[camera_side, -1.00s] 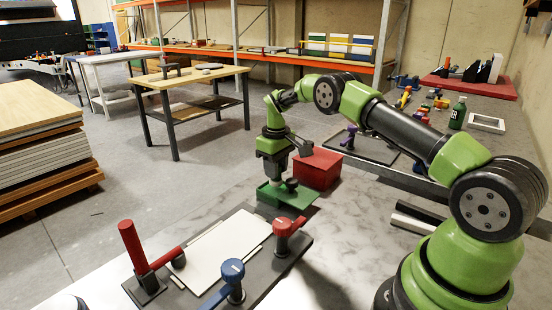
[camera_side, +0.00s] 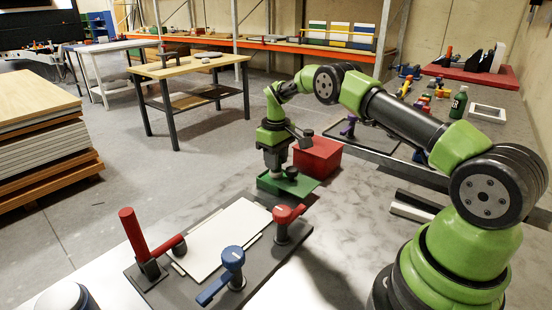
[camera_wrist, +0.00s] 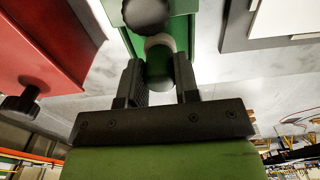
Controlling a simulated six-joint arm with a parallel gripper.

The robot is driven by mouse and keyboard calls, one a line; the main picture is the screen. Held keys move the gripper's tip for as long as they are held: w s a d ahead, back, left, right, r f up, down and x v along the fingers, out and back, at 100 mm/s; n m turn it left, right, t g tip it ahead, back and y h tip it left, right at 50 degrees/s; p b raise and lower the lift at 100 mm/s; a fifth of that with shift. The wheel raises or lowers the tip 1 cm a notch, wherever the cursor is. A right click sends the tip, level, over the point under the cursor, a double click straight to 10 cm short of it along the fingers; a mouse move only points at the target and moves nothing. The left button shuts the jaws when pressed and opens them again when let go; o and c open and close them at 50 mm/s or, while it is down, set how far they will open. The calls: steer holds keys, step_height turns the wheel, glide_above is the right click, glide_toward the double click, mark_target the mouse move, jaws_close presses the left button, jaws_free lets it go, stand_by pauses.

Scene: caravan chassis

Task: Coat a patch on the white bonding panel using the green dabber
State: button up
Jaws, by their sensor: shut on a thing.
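The white bonding panel (camera_side: 225,240) lies flat on a dark base plate (camera_side: 265,265) at the front of the bench in the side view; its edge also shows at upper right in the wrist view (camera_wrist: 288,18). My gripper (camera_side: 272,160) is over the green tray (camera_side: 305,188), behind the panel and apart from it. In the wrist view my gripper (camera_wrist: 158,74) is shut on the green dabber (camera_wrist: 181,68), whose handle sits between the fingers. The dabber's lower end is at the tray; whether it touches is hidden.
A red upright handle (camera_side: 130,236), a blue-knobbed clamp (camera_side: 233,259) and a red-knobbed clamp (camera_side: 286,214) stand around the panel. A red box (camera_side: 318,156) stands beside the tray, close to my gripper.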

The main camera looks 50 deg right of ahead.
steer(key=shift+f, duration=0.6)
stand_by(1.1)
steer(key=shift+r, duration=3.6)
